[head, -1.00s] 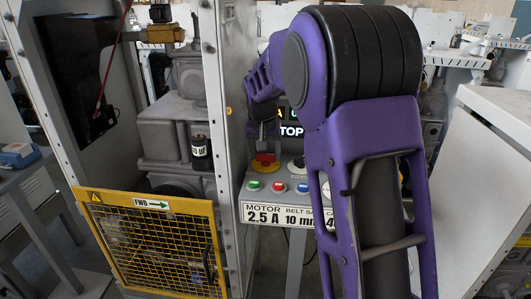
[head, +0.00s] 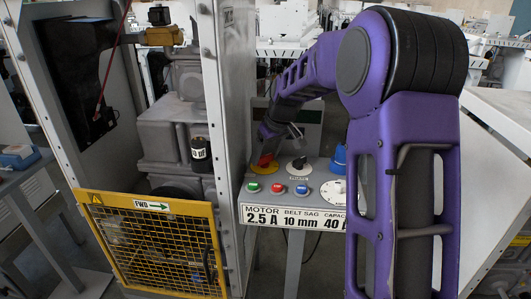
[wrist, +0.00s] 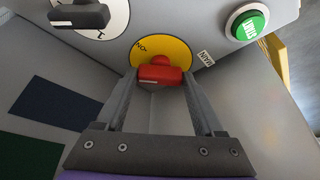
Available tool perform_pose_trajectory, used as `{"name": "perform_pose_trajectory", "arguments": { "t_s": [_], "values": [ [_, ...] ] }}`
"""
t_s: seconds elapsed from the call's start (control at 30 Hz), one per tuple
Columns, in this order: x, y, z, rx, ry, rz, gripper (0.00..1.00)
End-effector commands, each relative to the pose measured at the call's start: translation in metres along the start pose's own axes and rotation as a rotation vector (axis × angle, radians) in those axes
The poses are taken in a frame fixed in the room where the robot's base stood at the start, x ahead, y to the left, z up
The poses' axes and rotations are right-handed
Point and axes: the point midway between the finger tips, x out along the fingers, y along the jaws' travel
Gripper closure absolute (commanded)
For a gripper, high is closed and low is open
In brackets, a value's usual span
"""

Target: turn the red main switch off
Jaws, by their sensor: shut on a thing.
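The red main switch (wrist: 160,74) is a red knob on a round yellow plate (wrist: 178,50), with a white line on its left part. An upside-down ON mark shows at the plate's upper left. In the head view the switch (head: 264,161) sits at the left of the grey sloping panel, partly hidden by my gripper (head: 272,143). In the wrist view my gripper (wrist: 161,82) has its two fingertips on either side of the knob, shut on it. I cannot tell from the line alone whether the switch is on or off.
A black selector knob (head: 299,163) is right of the switch. Green (head: 253,187), red (head: 278,189) and blue (head: 302,190) buttons lie in front. A metal post (head: 232,140) stands close at the left, with a yellow mesh guard (head: 155,245) beyond it.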

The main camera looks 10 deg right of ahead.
Motion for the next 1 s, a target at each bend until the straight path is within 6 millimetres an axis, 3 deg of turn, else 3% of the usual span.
{"name": "perform_pose_trajectory", "arguments": {
  "t_s": [0.6,1.0],
  "values": [
    [-0.0009,0.0052,-0.0021,-0.526,0.001,-0.22,0.86],
    [0.0008,0.0063,-0.0027,-0.741,0.0,-0.307,0.86]
  ]
}}
